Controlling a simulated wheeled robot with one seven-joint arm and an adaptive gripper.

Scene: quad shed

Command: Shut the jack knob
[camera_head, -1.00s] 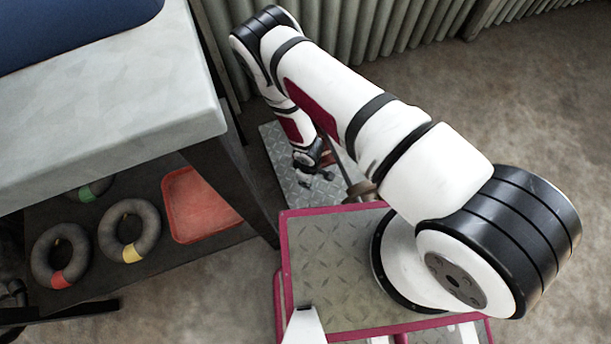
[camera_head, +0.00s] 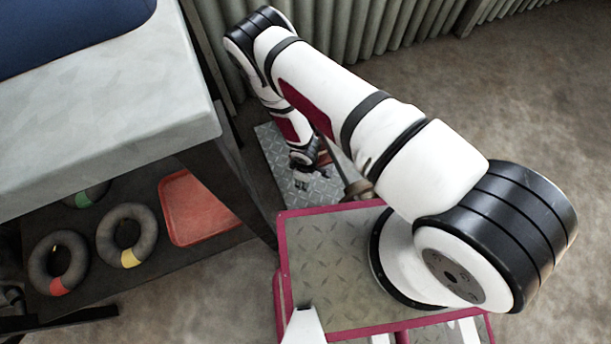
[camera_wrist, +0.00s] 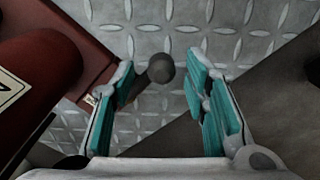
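The jack shows in the wrist view as a dark red body (camera_wrist: 60,55) at the left, with a rounded red cylinder in front of it. A dark grey ball knob (camera_wrist: 161,68) on a short stem sticks out to the right of the body. My gripper (camera_wrist: 160,78) is open, its teal-padded fingers on either side of the knob in the picture. Gaps show on both sides, and I cannot tell how deep the knob sits between them. In the head view my gripper (camera_head: 302,182) is small, and my arm largely hides the jack.
A diamond-plate metal sheet (camera_head: 272,150) lies beneath the jack. A workbench (camera_head: 110,125) stands at the left, with a red tray (camera_head: 195,210) and ring-shaped items (camera_head: 128,232) on its lower shelf. Corrugated wall panels (camera_head: 365,40) rise behind. Floor at the right is clear.

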